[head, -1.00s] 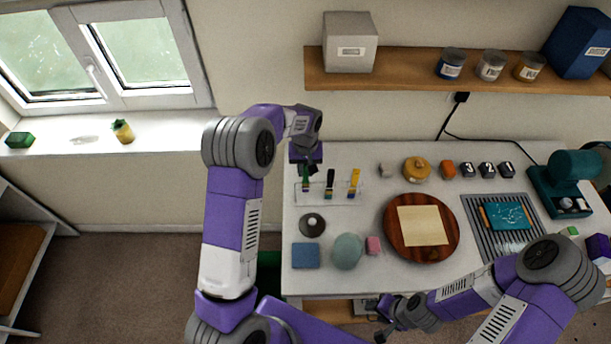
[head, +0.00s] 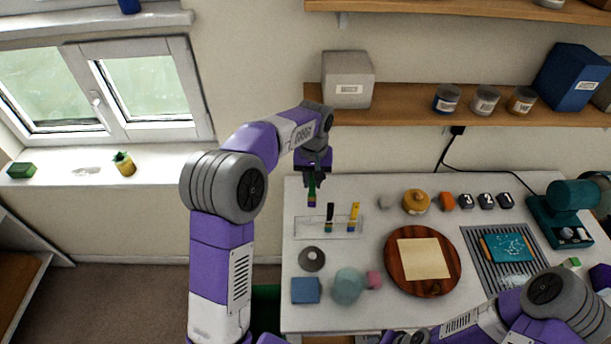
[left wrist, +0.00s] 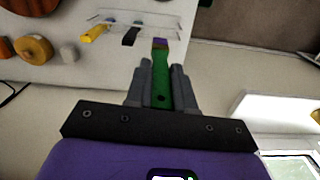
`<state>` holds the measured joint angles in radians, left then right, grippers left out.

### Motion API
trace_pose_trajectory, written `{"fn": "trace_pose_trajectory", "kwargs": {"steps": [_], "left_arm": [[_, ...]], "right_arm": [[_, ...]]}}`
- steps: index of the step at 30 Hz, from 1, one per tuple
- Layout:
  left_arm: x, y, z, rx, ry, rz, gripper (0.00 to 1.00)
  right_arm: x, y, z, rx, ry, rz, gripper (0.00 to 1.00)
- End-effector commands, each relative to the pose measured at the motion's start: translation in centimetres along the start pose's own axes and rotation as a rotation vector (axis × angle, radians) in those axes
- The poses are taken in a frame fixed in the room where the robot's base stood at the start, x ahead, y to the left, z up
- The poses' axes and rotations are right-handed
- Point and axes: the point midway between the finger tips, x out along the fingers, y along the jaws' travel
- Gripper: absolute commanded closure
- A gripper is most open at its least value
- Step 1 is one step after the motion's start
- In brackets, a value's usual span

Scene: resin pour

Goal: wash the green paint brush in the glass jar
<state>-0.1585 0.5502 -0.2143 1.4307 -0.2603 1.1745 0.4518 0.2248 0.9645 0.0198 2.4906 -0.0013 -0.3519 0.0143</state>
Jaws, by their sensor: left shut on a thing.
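My left gripper (head: 313,177) is shut on the green paint brush (head: 312,194), held upright with its purple-banded bristle end down, above the left end of the clear brush rack (head: 345,231). In the left wrist view the green handle (left wrist: 161,88) sits between both fingers (left wrist: 162,68). A black brush (head: 329,215) and a yellow brush (head: 353,214) stand in the rack. I cannot clearly make out a glass jar; a pale teal rounded thing (head: 348,286) stands near the table's front.
A round wooden board (head: 393,275) bears a paper sheet. A shelf (head: 400,105) with a box and cans hangs above the table's back.

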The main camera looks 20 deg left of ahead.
Motion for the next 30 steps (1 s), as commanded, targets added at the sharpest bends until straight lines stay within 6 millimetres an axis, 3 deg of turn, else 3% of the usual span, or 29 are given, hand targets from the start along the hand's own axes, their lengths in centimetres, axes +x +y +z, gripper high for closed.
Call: {"fn": "trace_pose_trajectory", "kwargs": {"steps": [6, 15, 22, 30], "left_arm": [[0.3, 4.9, 4.7, 0.201, 0.000, -0.004, 1.00], [1.1, 9.7, 12.7, 0.487, 0.002, -0.003, 1.00], [1.6, 11.2, 17.7, 0.650, 0.001, -0.001, 1.00], [2.0, 11.5, 19.6, 0.712, 0.001, 0.002, 1.00]], "right_arm": [[-2.1, -0.8, 0.1, 0.000, 0.000, 0.000, 0.57], [-4.5, -1.7, 0.2, 0.000, 0.000, 0.000, 0.57], [-5.8, -2.2, 0.2, 0.000, 0.000, 0.000, 0.57], [-6.0, -2.2, 0.3, 0.000, 0.000, 0.000, 0.57]]}}
